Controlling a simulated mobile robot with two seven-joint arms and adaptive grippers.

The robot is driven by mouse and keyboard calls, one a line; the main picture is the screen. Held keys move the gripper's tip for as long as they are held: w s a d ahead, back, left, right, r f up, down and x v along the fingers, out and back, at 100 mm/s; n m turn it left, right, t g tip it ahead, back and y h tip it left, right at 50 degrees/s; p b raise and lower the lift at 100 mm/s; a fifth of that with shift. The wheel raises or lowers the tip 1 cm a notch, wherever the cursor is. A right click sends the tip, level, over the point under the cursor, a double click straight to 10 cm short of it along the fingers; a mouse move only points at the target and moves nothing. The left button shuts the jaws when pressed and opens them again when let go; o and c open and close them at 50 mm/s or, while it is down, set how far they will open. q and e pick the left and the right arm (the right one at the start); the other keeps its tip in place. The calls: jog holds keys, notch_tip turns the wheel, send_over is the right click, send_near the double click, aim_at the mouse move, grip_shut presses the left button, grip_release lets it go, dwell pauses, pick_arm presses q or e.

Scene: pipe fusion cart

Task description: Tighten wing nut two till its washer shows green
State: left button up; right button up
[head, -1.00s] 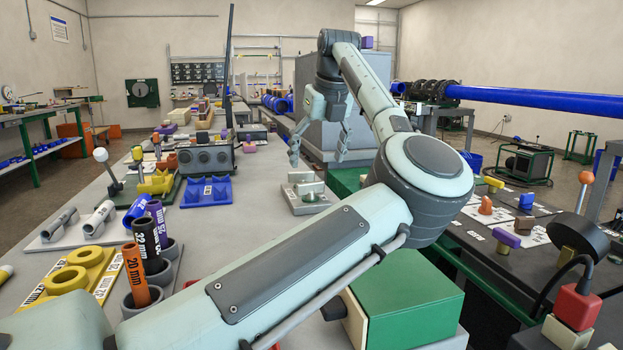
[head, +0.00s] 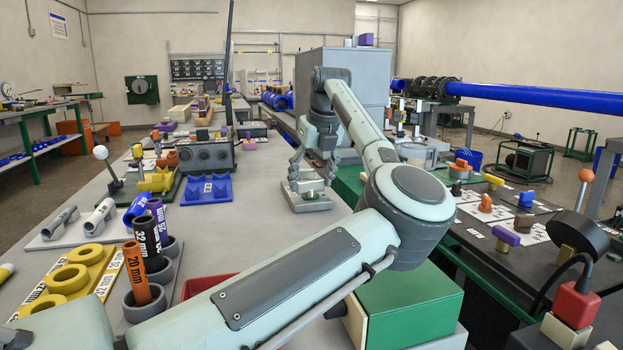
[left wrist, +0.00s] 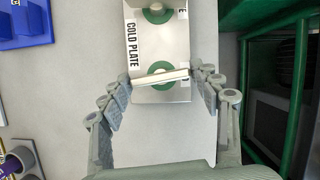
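The cold plate (head: 318,206) is a pale block on the grey bench; its printed label shows in the left wrist view (left wrist: 145,40). Two round green pieces show on it there, one far (left wrist: 157,14) and one near (left wrist: 158,88). A pale flat bar (left wrist: 160,77), which looks like a wing nut's wing, lies across the near one. My left gripper (head: 313,172) points down over the plate; in the wrist view its fingers (left wrist: 160,80) are apart, one at each end of the bar. I cannot tell if they touch it. My right gripper is out of view.
A blue tray (head: 206,190) and coloured pipe pieces (head: 147,240) stand left on the bench. A green box (head: 405,305) is near the front, with a red tray (head: 205,286) partly behind my arm. A grey cabinet (head: 340,60) stands behind the gripper.

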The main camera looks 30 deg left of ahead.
pick_arm(q)
jog(key=c, duration=0.6)
jog(key=shift+m+t+h+b, duration=0.4)
jog(key=shift+m+b, duration=0.45)
jog(key=shift+m, duration=0.25)
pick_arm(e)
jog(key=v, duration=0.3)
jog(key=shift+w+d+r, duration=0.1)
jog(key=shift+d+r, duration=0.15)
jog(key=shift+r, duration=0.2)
pick_arm(q)
jog(key=o, duration=1.2)
jog(key=shift+r, duration=0.1)
